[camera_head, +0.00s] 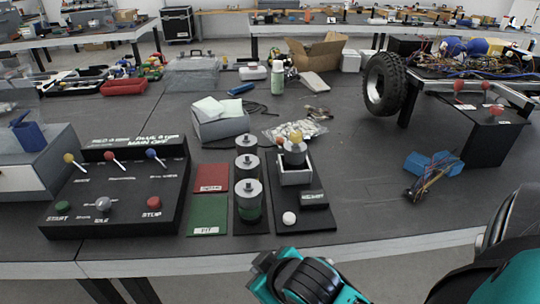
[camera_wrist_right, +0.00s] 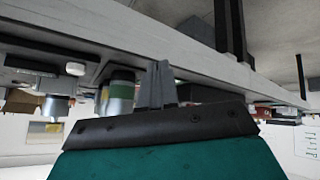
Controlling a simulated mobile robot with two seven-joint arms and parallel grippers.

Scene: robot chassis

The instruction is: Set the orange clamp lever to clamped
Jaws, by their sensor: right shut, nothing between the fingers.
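A black fixture plate (camera_head: 315,219) lies near the table's front edge, with a label that seems to read CLAMP. On it stand a grey block (camera_head: 294,172), a grey cylinder with an orange-yellow knob (camera_head: 296,137) on top, and a white ball knob (camera_head: 289,218) at the front. The white knob also shows in the right wrist view (camera_wrist_right: 75,69). My left gripper is out of view.
Left of the fixture stand several grey-topped canisters (camera_head: 249,204), then red (camera_head: 212,178) and green (camera_head: 207,216) pads and a black switch panel (camera_head: 115,205). A blue clamp-like tool (camera_head: 430,165) lies at right. The table between it and the fixture is mostly clear.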

